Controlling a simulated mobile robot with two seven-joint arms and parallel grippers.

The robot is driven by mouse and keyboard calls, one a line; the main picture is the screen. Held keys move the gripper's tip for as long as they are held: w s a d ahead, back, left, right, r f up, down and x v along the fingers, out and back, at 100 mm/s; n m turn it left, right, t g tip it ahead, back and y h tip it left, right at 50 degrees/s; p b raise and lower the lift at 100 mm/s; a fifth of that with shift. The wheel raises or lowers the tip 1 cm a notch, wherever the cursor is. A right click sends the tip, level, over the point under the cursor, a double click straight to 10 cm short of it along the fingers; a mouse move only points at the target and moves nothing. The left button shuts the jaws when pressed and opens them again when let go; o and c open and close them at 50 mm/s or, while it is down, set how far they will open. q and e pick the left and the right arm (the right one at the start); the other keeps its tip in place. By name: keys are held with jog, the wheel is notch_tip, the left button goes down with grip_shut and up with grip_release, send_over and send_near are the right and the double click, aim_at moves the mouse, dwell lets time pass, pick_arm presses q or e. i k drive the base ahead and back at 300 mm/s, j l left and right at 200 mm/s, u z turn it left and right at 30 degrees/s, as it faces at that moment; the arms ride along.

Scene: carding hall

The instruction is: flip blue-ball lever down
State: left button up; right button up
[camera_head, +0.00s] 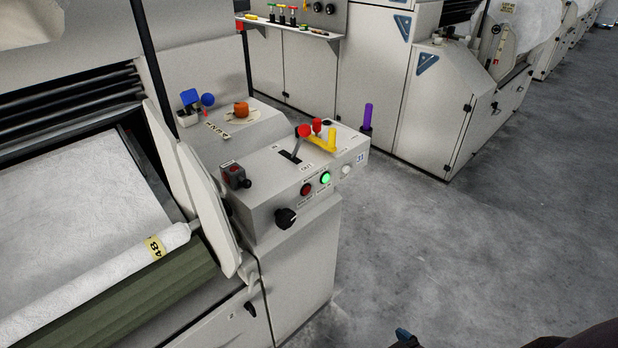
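The blue-ball lever (208,100) stands at the back left of the grey control console, on its raised rear part. Its round blue ball is at the top, and its thin stem runs down toward the console top. The lower end of the stem is too small to make out clearly. A blue square piece stands just left of the ball. No gripper is near the lever. A small dark and blue tip (405,339) at the bottom edge may be part of my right gripper; its fingers cannot be made out. My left gripper is not in view.
A roller machine stands left. The floor at right is clear.

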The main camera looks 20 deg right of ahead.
aim_at(207, 99)
jog(key=i+l+u, duration=0.15)
jog(key=l, duration=0.2)
jog(key=i+l+u, duration=0.15)
jog(key=l, duration=0.25)
jog(key=i+l+u, duration=0.15)
jog(key=l, duration=0.25)
jog(key=i, duration=0.1)
